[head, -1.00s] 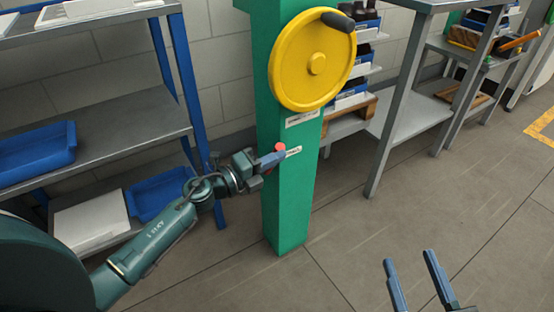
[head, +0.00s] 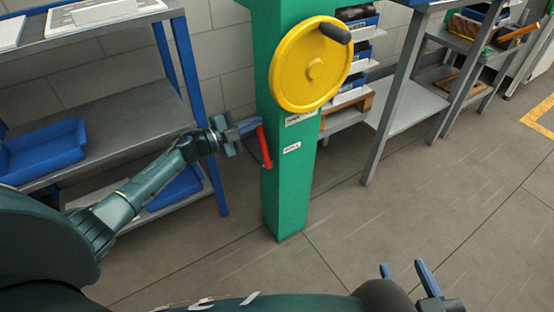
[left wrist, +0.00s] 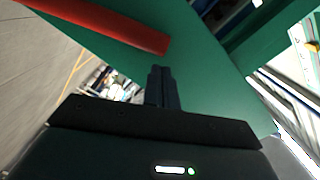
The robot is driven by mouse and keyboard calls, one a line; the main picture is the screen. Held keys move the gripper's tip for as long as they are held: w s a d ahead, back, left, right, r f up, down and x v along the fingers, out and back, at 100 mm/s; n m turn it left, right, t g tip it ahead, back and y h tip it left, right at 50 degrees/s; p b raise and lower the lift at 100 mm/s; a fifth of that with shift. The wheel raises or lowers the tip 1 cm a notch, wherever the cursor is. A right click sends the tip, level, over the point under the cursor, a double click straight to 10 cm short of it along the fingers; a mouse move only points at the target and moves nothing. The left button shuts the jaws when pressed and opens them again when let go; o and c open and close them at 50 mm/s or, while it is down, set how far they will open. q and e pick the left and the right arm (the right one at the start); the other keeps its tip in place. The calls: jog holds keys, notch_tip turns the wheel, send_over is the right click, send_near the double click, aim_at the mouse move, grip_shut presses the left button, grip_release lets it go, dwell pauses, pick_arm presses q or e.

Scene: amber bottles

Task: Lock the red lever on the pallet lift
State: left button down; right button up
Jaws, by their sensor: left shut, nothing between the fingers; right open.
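The red lever (head: 264,147) is on the left side of the green column (head: 290,195), below the yellow handwheel. In the head view it stands nearly upright, its top leaning slightly left. My left gripper (head: 256,124) is shut and empty beside the lever's upper end; I cannot tell whether they touch. In the left wrist view the lever (left wrist: 100,24) crosses the upper left, and its free end lies just beyond the shut fingertips (left wrist: 160,72). My right gripper (head: 402,266) is open and empty over the floor at the lower right.
The yellow handwheel (head: 300,80) is on the column above the lever. A metal shelf (head: 90,120) with blue bins (head: 45,148) stands left, close to my left arm. Grey workbenches (head: 400,110) stand behind right. The floor (head: 430,210) in front is clear.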

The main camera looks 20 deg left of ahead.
pick_arm(q)
jog(key=shift+w+a+n, duration=0.35)
jog(key=shift+a+n, duration=0.05)
jog(key=shift+a, duration=0.05)
jog(key=shift+a+f, duration=0.1)
jog(key=shift+a, duration=0.05)
